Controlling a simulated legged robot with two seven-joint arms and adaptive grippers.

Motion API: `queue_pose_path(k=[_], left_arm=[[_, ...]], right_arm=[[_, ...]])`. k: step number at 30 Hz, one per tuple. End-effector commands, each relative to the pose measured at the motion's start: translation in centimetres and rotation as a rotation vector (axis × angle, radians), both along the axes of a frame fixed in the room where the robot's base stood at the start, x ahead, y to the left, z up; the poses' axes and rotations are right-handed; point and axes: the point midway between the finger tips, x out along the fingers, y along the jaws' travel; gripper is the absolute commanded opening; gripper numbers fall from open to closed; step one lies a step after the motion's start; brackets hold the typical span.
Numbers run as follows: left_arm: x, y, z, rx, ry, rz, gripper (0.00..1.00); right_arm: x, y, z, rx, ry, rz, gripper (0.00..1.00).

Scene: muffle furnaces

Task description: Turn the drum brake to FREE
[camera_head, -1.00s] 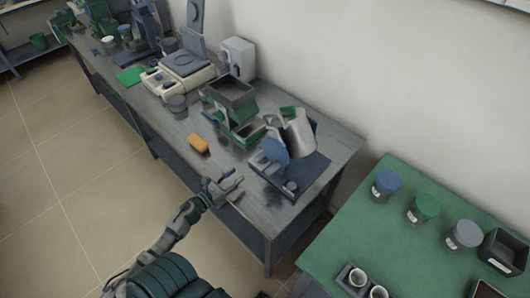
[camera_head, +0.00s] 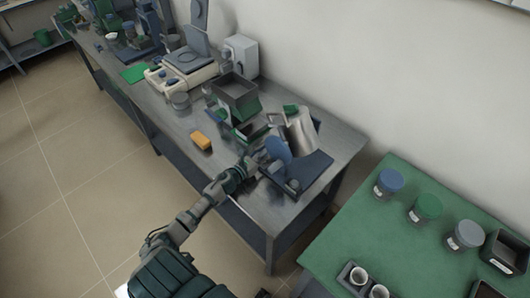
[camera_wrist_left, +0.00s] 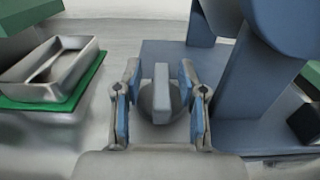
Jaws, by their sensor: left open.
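My left gripper (camera_head: 252,164) reaches over the bench's front edge to the left side of the drum machine. The machine has a silver drum (camera_head: 300,134), a blue disc (camera_head: 278,149) and a dark blue base (camera_head: 312,168). In the left wrist view, a grey knob with an upright bar grip (camera_wrist_left: 161,88), seemingly the drum brake, stands beside the blue base plate (camera_wrist_left: 170,55). My open left gripper (camera_wrist_left: 160,112) has one blue-padded finger on each side of the knob, with gaps visible. No FREE marking is readable. My right gripper is not in view.
A green box with a grey hopper (camera_head: 238,92) and a metal tray on green (camera_wrist_left: 55,72) stand left of the knob. The blue support (camera_wrist_left: 240,75) rises close on the right. A yellow-orange block (camera_head: 201,140) lies on the bench. A green table (camera_head: 375,225) is at right.

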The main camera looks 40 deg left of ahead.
Motion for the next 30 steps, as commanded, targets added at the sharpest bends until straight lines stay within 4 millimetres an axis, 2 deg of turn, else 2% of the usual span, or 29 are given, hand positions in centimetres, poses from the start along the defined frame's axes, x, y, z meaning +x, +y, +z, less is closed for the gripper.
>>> queue_pose_path(k=[3,6,8,20,30], left_arm=[[0.0,0.0,0.0,0.0,0.0,0.0,0.38],[0.0,-0.1,0.0,0.0,0.0,0.0,0.13],[0.0,-0.1,0.0,0.0,0.0,0.0,0.0],[-0.1,0.0,0.0,-0.001,0.0,0.039,0.0],[0.0,-0.1,0.0,-0.005,-0.001,0.254,0.0]], right_arm=[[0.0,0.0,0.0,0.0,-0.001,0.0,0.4],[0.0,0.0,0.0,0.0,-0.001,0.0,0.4],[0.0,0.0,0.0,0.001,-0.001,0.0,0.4],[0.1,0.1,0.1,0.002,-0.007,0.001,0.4],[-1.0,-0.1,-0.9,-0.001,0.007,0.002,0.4]])
